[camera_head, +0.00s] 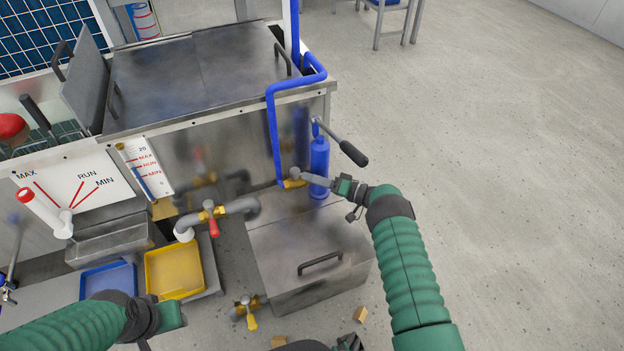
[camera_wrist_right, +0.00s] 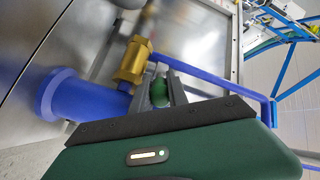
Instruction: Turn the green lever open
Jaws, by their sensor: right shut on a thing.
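The green lever (camera_wrist_right: 158,88) shows in the right wrist view as a small rounded green piece between the two grey fingers of my right gripper (camera_head: 302,174). The fingers are shut on it, beside a brass valve (camera_wrist_right: 133,62). In the head view the fingers reach the brass valve (camera_head: 291,183) at the foot of the blue pipe, and the lever is hidden there. My left gripper (camera_head: 172,317) is low at the left in the head view, away from the valve; its fingers are not clear.
A blue cylinder (camera_head: 319,160) with a black-gripped handle stands close behind my right gripper. A blue pipe (camera_head: 273,130) rises beside the valve. A red-handled valve (camera_head: 211,222), a yellow tray (camera_head: 174,270) and a lidded metal box (camera_head: 305,250) are nearby. The floor at right is clear.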

